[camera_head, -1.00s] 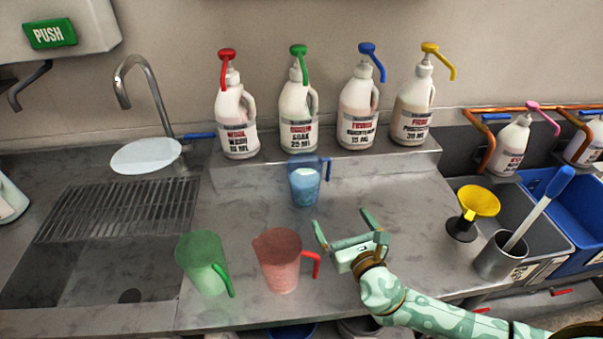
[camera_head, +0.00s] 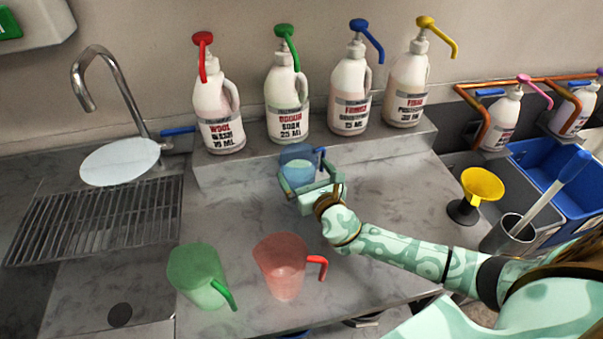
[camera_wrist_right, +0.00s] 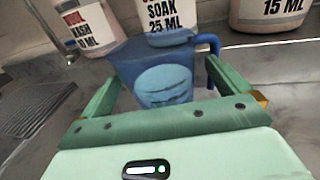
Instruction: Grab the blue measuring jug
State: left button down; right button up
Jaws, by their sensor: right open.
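The blue measuring jug (camera_head: 299,158) stands on the steel counter, in front of the ledge with the pump bottles. Its handle points right, and my gripper hides its lower part in the head view. My right gripper (camera_head: 307,179) is open, with its fingers on either side of the jug. In the right wrist view, the jug (camera_wrist_right: 160,75) shows between the open fingers (camera_wrist_right: 165,95), with its handle above the right finger. Whether the fingers touch it, I cannot tell. My left gripper is not in view.
A green jug (camera_head: 197,273) and a red jug (camera_head: 281,265) stand at the counter's front. Several pump bottles (camera_head: 288,105) line the ledge behind. A yellow funnel (camera_head: 482,186) and a steel cup (camera_head: 507,238) stand right. A sink grate (camera_head: 95,222) lies left.

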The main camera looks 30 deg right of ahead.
aim_at(293, 155)
jog(key=w, duration=0.4)
jog(key=shift+w+f, duration=0.1)
